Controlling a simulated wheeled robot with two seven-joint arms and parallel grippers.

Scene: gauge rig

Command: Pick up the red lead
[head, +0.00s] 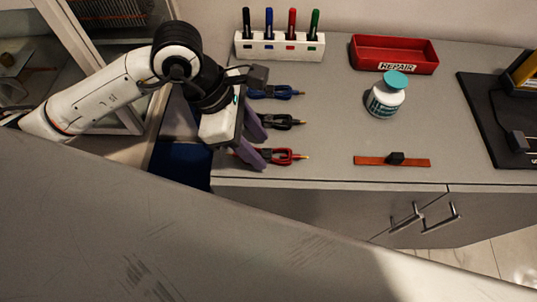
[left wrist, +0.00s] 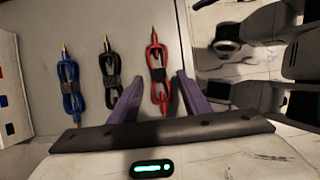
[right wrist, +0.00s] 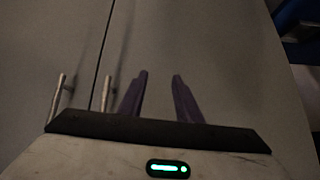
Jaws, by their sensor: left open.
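The red lead (head: 282,156) is a coiled cable with a black tie, lying on the grey worktop near its front left edge. My left gripper (head: 262,148) is open, and its purple fingers point toward the red lead from the left. In the left wrist view the red lead (left wrist: 158,75) lies ahead of the gap between the open fingers (left wrist: 160,100), its near end between them. I cannot tell the height of the fingers above the worktop. My right gripper (right wrist: 158,95) is open and empty in front of the grey cabinet doors.
A black lead (head: 280,121) and a blue lead (head: 275,92) lie behind the red one. Cabinet handles (right wrist: 106,92) are near my right gripper.

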